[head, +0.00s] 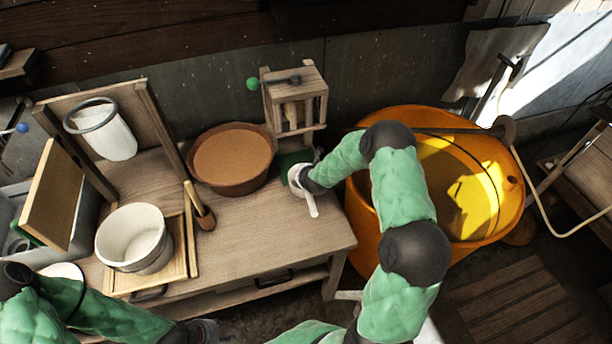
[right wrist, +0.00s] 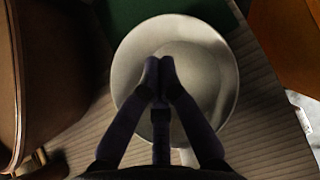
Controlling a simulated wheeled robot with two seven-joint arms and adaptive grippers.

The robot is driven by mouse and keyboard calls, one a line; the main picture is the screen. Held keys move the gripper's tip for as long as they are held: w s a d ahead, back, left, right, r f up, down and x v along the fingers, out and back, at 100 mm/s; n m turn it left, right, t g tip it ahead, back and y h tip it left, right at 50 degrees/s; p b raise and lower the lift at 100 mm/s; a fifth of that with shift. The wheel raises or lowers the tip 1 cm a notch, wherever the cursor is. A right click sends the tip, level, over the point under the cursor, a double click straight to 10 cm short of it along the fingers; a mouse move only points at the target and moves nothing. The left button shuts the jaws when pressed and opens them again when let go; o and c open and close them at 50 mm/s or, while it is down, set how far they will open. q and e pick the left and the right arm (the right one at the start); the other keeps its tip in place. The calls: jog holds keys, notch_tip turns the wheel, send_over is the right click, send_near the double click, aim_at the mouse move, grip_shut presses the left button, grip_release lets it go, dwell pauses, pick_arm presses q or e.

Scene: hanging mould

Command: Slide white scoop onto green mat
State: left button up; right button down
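The white scoop (head: 311,205) lies on the wooden worktop near its right end, its handle pointing toward the front edge. In the right wrist view its round bowl (right wrist: 205,75) fills the middle. The green mat (head: 288,160) lies just behind the scoop and shows at the top of the right wrist view (right wrist: 140,12); the bowl's far rim overlaps the mat's near edge in that view. My right gripper (right wrist: 158,72) has its fingertips together over the inside of the bowl, with nothing seen between them. My left gripper (head: 207,330) is low at the front, away from the scoop; its fingers are unclear.
A brown bowl (head: 232,160) stands left of the mat, and a wooden frame stand (head: 297,95) rises behind it. A large orange tub (head: 365,225) is to the right. A white bucket (head: 133,238) stands at left. The worktop's front middle is clear.

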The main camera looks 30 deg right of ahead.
aim_at(301, 165)
jog(key=shift+x, duration=1.3)
jog(key=shift+w, duration=0.1)
jog(key=w+b, duration=0.1)
jog(key=w, duration=0.1)
jog(key=w+d, duration=0.1)
jog(key=w, duration=0.1)
jog(key=shift+w+d+f+b, duration=0.1)
jog(key=shift+d+b, duration=0.1)
jog(key=shift+b, duration=0.2)
jog(key=w, duration=0.1)
jog(key=w+d+p, duration=0.1)
jog(key=w, duration=0.3)
jog(key=shift+d+r+p, duration=0.2)
jog(key=shift+d+p, duration=0.1)
jog(key=shift+p, duration=0.05)
jog(key=shift+w+d+p, duration=0.25)
jog(key=shift+w+p, duration=0.05)
jog(key=shift+w, duration=0.4)
jog(key=shift+s, duration=0.1)
